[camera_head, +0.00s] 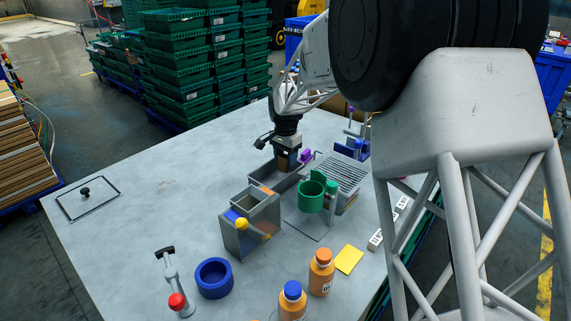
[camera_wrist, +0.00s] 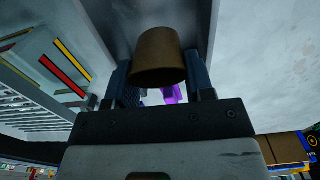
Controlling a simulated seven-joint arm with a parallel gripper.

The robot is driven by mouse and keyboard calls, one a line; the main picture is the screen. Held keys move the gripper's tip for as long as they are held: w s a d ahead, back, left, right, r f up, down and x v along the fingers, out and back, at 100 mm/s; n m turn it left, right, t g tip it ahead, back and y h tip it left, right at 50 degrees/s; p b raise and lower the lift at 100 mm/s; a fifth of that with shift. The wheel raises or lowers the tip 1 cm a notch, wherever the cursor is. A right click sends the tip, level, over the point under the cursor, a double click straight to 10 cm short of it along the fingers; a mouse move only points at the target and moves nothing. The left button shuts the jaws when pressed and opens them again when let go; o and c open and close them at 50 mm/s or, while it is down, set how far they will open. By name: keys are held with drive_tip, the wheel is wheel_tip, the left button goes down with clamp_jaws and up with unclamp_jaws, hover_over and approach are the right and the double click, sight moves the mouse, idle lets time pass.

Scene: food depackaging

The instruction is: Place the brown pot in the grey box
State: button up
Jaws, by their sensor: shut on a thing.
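The brown pot (camera_head: 283,163) is held in my gripper (camera_head: 286,152), which points down over a shallow grey box (camera_head: 262,176) near the middle of the table. In the wrist view the pot (camera_wrist: 158,54) sits between the two fingers of my gripper (camera_wrist: 159,66), which are shut on it. Grey walls of the box (camera_wrist: 205,18) show behind and beside the pot. I cannot tell whether the pot touches the box floor. A purple thing (camera_wrist: 175,94) shows behind the fingers; it is also in the head view (camera_head: 305,155), just right of the gripper.
A taller grey bin (camera_head: 262,222) with a yellow knob stands in front of the box. A green cup (camera_head: 311,196) and a ribbed rack (camera_head: 340,172) stand to its right. A blue ring (camera_head: 214,278) and orange bottles (camera_head: 321,273) stand nearer. The table's left side is mostly clear.

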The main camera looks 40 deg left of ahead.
sight(285, 164)
drive_tip(key=shift+f, duration=1.4)
drive_tip(key=shift+f, duration=0.1)
drive_tip(key=o, duration=0.8)
drive_tip(key=shift+c, duration=0.2)
wheel_tip(285, 164, up, 12)
drive_tip(key=shift+r, duration=0.1)
